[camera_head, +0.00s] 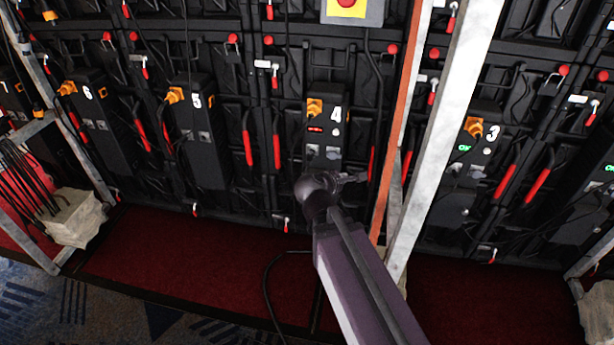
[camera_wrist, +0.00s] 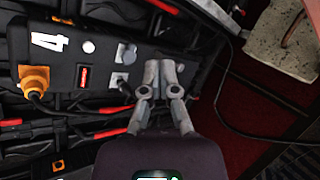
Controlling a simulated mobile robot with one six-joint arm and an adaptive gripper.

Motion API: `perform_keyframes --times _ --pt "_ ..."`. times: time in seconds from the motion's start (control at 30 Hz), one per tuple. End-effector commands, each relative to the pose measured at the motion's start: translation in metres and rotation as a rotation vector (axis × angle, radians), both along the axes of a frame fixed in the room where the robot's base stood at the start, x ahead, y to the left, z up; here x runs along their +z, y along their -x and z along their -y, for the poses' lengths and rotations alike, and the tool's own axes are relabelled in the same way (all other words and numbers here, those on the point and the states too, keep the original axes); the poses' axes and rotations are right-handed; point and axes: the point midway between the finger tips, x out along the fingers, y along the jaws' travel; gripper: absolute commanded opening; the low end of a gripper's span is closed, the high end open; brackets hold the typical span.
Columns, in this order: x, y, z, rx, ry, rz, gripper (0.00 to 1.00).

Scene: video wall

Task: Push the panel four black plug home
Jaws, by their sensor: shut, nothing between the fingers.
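Panel four's black box (camera_head: 322,134) carries a white 4, and the box also shows in the wrist view (camera_wrist: 62,72). An orange plug (camera_wrist: 33,80) sits at its top end, with a red lit display (camera_wrist: 83,76) lower down. Two grey sockets sit side by side near its lower end. One socket (camera_wrist: 118,78) has a dark plug-like shape and cable at it; how deep it sits I cannot tell. The other socket (camera_wrist: 127,53) is beside it. My gripper (camera_wrist: 161,66) is shut and empty, just beyond the sockets at the box's lower end; contact is unclear.
Panel three's box (camera_head: 470,150) stands right, beyond a pale upright post (camera_head: 450,130) and an orange-edged one (camera_head: 398,110). Panel five's box (camera_head: 198,130) stands left. Red-handled levers surround the boxes. Red carpet (camera_head: 190,260) lies below, with a loose black cable (camera_head: 268,285).

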Motion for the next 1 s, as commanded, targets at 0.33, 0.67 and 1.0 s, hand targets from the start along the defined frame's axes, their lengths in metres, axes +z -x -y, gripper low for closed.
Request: perform_keyframes --times 0.33,0.67,1.0 --pt "-0.030 -0.013 -0.026 0.181 0.251 0.002 0.00" --pt "-0.052 -0.022 -0.056 0.338 0.502 0.001 0.00" --pt "-0.077 -0.027 -0.092 0.484 0.775 0.000 0.00"
